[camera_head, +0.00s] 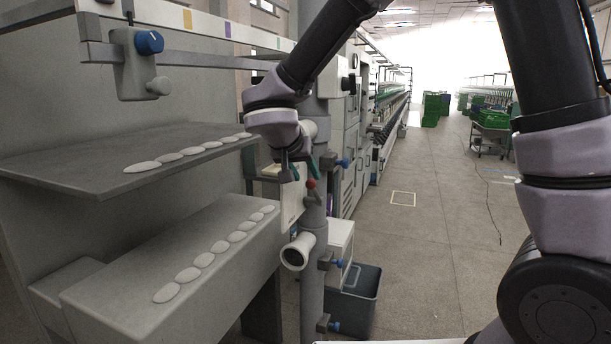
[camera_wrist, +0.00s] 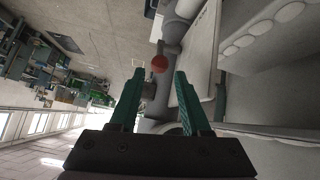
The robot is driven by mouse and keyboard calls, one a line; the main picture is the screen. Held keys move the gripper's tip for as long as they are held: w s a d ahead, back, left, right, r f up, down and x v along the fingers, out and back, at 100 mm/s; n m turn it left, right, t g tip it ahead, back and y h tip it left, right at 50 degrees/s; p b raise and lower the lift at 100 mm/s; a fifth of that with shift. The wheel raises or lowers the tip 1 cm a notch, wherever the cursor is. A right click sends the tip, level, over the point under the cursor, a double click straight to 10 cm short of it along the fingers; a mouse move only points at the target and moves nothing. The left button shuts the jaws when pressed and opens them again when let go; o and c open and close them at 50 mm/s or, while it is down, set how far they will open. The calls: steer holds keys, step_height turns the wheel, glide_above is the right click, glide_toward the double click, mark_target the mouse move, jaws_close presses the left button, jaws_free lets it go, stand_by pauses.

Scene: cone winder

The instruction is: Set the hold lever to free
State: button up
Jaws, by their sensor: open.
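A lever with a red ball knob (camera_head: 311,184) sits on the grey upright post at the right end of the machine; I take it to be the hold lever. In the wrist view the red knob (camera_wrist: 160,64) shows between and just beyond the fingertips. My gripper (camera_head: 299,173) is open, with green fingers, just above and beside the knob. In the wrist view my gripper (camera_wrist: 160,74) has a clear gap between its fingers and holds nothing. I cannot tell whether the fingers touch the knob. No readable free marking shows.
A grey shelf (camera_head: 110,166) and a lower ledge (camera_head: 110,300) with pale oval discs stand at left. A pipe end (camera_head: 296,253), blue knobs (camera_head: 338,263) and a grey bin (camera_head: 354,300) are below the lever.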

steer(key=c, duration=0.4)
steer(key=shift+f+n, duration=0.2)
steer(key=shift+n, duration=0.1)
jaws_close()
steer(key=s+a+f+n+t+h, duration=0.25)
steer(key=f+n, duration=0.25)
steer(key=n, duration=0.5)
steer(key=s+a+f+n+t+h, duration=0.1)
steer(key=s+f+n+h, duration=0.2)
steer(key=n, duration=0.7)
steer(key=n+t, duration=0.4)
steer(key=n, duration=0.6)
glide_toward(315, 192)
step_height(315, 192, down, 3)
steer(key=w, duration=0.2)
steer(key=shift+w+d+r, duration=0.5)
steer(key=shift+w+r, duration=0.25)
steer(key=shift+r, duration=0.1)
steer(key=shift+w+d+r, duration=0.5)
steer(key=shift+w+r, duration=0.2)
steer(key=shift+r, duration=0.1)
